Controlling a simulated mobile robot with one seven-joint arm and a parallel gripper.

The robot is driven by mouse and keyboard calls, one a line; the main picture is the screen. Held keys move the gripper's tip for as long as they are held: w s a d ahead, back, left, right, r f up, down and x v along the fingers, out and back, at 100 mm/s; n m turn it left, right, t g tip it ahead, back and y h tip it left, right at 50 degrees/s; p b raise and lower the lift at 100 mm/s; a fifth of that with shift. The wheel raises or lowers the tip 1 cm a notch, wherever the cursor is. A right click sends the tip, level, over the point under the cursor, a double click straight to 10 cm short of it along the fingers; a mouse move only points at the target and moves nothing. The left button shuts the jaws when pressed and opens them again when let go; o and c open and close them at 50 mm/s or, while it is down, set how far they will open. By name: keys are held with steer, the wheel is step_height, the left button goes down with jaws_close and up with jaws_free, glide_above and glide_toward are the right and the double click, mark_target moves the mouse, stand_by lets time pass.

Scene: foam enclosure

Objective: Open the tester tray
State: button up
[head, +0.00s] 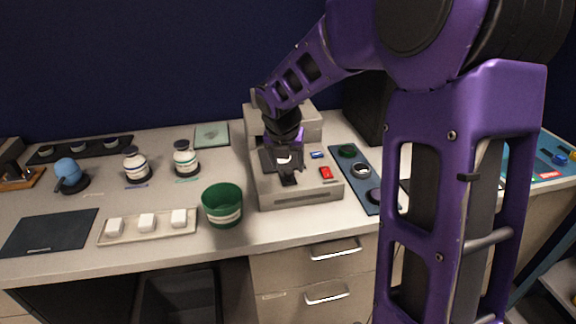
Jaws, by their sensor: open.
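The tester looks like the light grey bench machine (300,198) in the middle of the counter, with a low base and a raised back part. A red button (326,172) and a small blue part (316,155) show on the right of its base. My gripper (287,178) is open, over the left-middle of the base, in front of the raised part. I cannot tell whether it touches the machine. The tester tray cannot be made out clearly; my gripper and wrist cover that area.
A green cup (222,205) stands close left of the machine. Left of it lie a tray with white blocks (148,238) and a dark mat (48,232). Two bottles (185,160) stand behind. A dark blue strip with rings (370,180) is close on the right.

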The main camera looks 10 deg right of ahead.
steer(key=p+v, duration=0.1)
steer(key=v, duration=1.4)
steer(key=shift+s, duration=0.2)
steer(key=shift+r, duration=0.1)
